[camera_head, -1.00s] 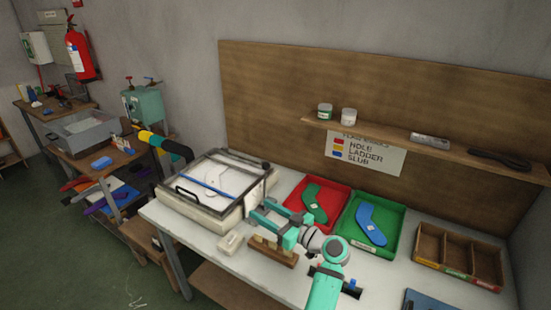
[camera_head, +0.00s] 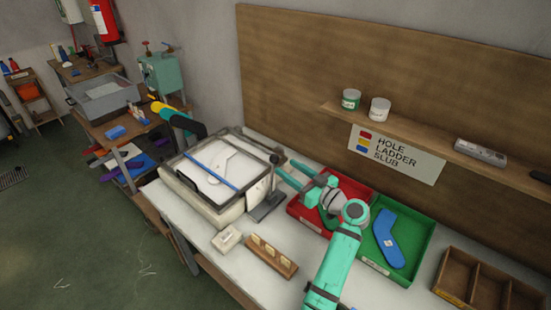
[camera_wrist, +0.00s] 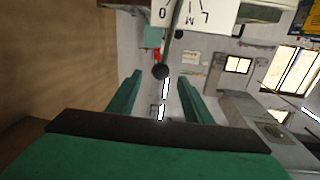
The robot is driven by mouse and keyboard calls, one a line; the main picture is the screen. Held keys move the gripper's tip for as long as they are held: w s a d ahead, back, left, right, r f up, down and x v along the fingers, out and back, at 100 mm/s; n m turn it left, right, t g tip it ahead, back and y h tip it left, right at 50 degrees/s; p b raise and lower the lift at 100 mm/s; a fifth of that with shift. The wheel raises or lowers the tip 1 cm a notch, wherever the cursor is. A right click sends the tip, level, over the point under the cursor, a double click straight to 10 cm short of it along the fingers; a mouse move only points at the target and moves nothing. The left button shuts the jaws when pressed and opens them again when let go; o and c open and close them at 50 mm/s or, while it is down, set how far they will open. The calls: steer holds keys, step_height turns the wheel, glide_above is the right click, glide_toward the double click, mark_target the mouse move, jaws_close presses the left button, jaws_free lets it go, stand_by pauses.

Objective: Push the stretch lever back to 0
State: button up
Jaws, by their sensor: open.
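In the wrist view, the stretch lever is a thin rod with a round black knob (camera_wrist: 160,72). Its white dial plate (camera_wrist: 185,14) shows 0, M and L at the top edge. The rod crosses the plate between 0 and M; its exact setting is unclear. My gripper (camera_wrist: 159,82) is open and empty, and the knob appears between its fingertips; I cannot tell whether they touch. In the head view, my gripper (camera_head: 287,166) is above the table, right of the grey stand (camera_head: 268,203) beside the boarding frame (camera_head: 215,178).
A red tray (camera_head: 303,217) lies under my arm. A green tray (camera_head: 408,270) with a blue sock shape (camera_head: 388,238) is right of it. A wooden block (camera_head: 270,256) and a pale block (camera_head: 227,239) lie in front. A shelf (camera_head: 430,138) runs along the back board.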

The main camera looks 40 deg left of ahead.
mark_target(274, 159)
steer(key=x, duration=0.7)
steer(key=shift+s+a, duration=0.1)
steer(key=shift+a, duration=0.2)
